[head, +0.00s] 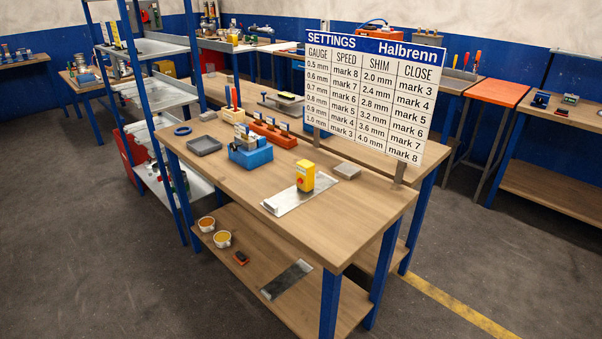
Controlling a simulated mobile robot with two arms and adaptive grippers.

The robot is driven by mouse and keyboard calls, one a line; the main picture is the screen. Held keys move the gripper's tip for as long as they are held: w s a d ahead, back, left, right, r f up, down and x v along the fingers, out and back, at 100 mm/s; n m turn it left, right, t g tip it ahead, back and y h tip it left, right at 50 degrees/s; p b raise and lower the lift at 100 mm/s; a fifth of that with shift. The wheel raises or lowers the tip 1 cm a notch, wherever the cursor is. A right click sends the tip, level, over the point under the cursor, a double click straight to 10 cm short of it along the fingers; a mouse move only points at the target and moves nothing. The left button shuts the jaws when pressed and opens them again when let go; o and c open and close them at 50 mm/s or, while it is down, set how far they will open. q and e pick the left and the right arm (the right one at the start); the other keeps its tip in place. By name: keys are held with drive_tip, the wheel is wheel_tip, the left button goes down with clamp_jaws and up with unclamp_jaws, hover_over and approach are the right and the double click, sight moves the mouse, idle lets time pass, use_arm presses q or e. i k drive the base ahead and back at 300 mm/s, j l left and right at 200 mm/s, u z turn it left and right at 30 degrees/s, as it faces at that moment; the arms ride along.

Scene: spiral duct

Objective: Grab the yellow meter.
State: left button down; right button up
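A small upright yellow box with a red spot on its front, which looks like the yellow meter (305,177), stands on the near workbench in the head view. It stands on or right against a flat grey metal sheet (288,203) near the bench's front edge. Nothing holds it. Neither of my grippers shows in this view.
The wooden workbench (233,187) also carries a blue block (250,153), a grey tray (204,145), an orange rack (272,134) and a grey block (347,171). A settings board (374,92) stands behind the meter. A metal shelf (165,97) is left. Floor in front is clear.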

sight(306, 169)
drive_tip(key=i+j+z, duration=0.1)
drive_tip(key=z, duration=0.25)
drive_tip(key=i+j+z, duration=0.1)
drive_tip(key=j+z, duration=0.25)
drive_tip(key=i+j+z, duration=0.1)
drive_tip(key=z, duration=0.2)
